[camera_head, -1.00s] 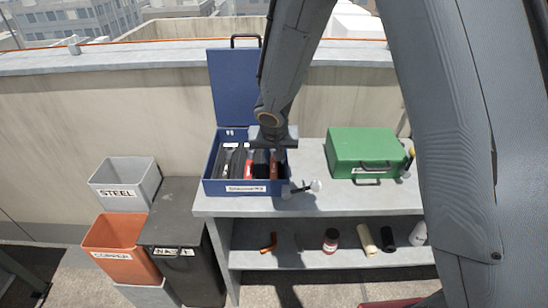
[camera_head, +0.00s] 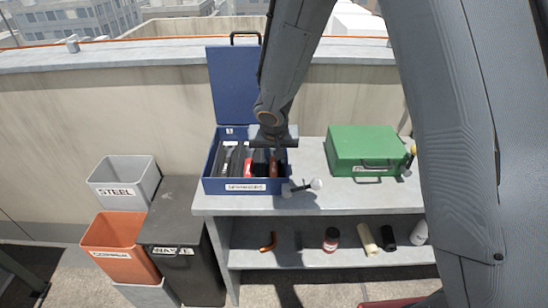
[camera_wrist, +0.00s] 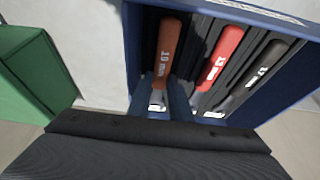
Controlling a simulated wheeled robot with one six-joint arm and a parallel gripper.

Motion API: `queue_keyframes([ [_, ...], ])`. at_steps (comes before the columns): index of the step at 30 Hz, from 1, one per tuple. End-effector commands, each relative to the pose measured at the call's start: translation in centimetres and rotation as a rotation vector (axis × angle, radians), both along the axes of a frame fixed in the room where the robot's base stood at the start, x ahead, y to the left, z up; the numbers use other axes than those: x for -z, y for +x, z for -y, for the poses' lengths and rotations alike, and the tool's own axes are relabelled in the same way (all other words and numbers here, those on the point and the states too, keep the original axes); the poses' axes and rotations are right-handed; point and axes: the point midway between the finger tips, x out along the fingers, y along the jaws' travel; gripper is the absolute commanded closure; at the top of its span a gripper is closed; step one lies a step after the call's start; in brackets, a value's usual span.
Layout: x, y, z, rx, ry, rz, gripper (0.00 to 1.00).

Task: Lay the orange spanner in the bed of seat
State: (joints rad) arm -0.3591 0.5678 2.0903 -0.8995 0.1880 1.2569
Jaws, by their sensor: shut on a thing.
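The orange spanner (camera_wrist: 166,48) lies along the compartment at the left end of the row in the wrist view, marked 10. My gripper (camera_wrist: 164,98) is shut on it near its metal end. In the head view the spanner (camera_head: 274,164) shows below my gripper (camera_head: 272,148), inside the right part of the open blue spanner box (camera_head: 247,187). A red-handled spanner (camera_wrist: 222,55) and a black-handled one (camera_wrist: 265,65) lie beside it in their own slots. I cannot tell whether the orange spanner touches the bed's floor.
A closed green case (camera_head: 365,146) stands on the bench (camera_head: 320,200) to the right. The raised blue lid (camera_head: 233,85) stands behind. Steel, copper and waste bins (camera_head: 180,215) stand at left.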

Motion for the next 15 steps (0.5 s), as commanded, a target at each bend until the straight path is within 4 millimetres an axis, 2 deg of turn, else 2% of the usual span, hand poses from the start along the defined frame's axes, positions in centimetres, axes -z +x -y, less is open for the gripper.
queue_keyframes([
  [15, 0.44, 0.01, 0.00, -0.001, 0.000, 0.000, 1.00],
])
